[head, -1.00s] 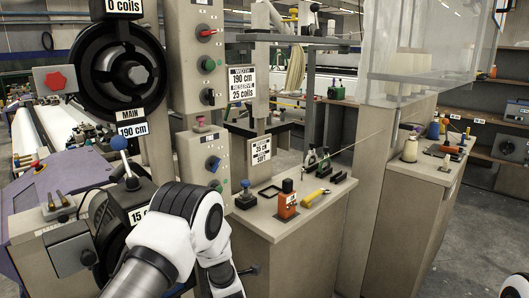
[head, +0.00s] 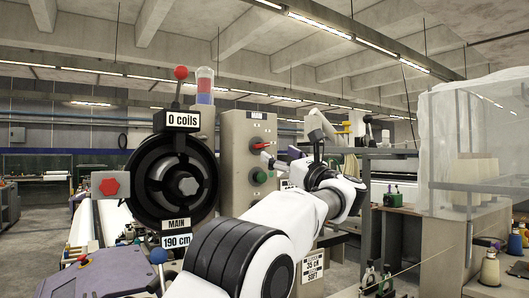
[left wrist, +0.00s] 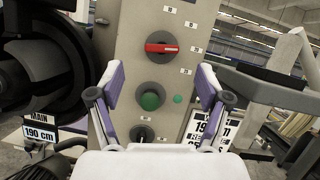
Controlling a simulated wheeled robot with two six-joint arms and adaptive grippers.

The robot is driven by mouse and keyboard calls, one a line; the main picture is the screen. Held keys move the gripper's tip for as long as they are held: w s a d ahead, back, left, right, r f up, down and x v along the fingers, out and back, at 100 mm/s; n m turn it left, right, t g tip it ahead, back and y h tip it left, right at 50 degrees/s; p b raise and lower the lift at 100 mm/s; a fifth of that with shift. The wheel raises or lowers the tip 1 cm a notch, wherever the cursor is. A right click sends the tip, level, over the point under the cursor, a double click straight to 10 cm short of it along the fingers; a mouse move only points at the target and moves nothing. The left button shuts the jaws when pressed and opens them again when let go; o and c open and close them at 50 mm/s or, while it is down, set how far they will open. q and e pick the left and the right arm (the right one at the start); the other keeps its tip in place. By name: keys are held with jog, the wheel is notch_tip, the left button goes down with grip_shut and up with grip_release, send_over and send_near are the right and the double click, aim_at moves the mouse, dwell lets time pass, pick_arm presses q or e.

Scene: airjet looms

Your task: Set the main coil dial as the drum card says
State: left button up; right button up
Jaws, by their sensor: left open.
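The main drum (head: 180,190) is a black ring above labels "MAIN" and "190 cm", with a "0 coils" plate (head: 183,120) on top. My left gripper (head: 291,157) is open and empty in front of the panel, fingers (left wrist: 160,90) on either side of the green button's line.
A red-ball lever (head: 180,73) rises behind the "0 coils" plate, and a red knob (head: 109,187) sits left of the drum. A blue-ball lever (head: 157,257) is below. A grey bar (left wrist: 265,92) runs close to the gripper's right in the left wrist view.

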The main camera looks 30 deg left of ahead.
aim_at(263, 146)
pick_arm(q)
jog(key=p+x, duration=0.1)
jog(key=x, duration=0.1)
jog(key=p+x, duration=0.1)
jog(key=x, duration=0.1)
jog(key=p+x, duration=0.1)
jog(key=x, duration=0.1)
jog(key=shift+w+a+f, duration=0.1)
jog(key=shift+w+a, duration=0.2)
jog(key=shift+w, duration=0.15)
jog(key=shift+a+p, duration=0.35)
jog(key=shift+a, duration=0.15)
jog(key=shift+d, duration=0.1)
jog(key=shift+w, duration=0.1)
jog(key=c, duration=1.2)
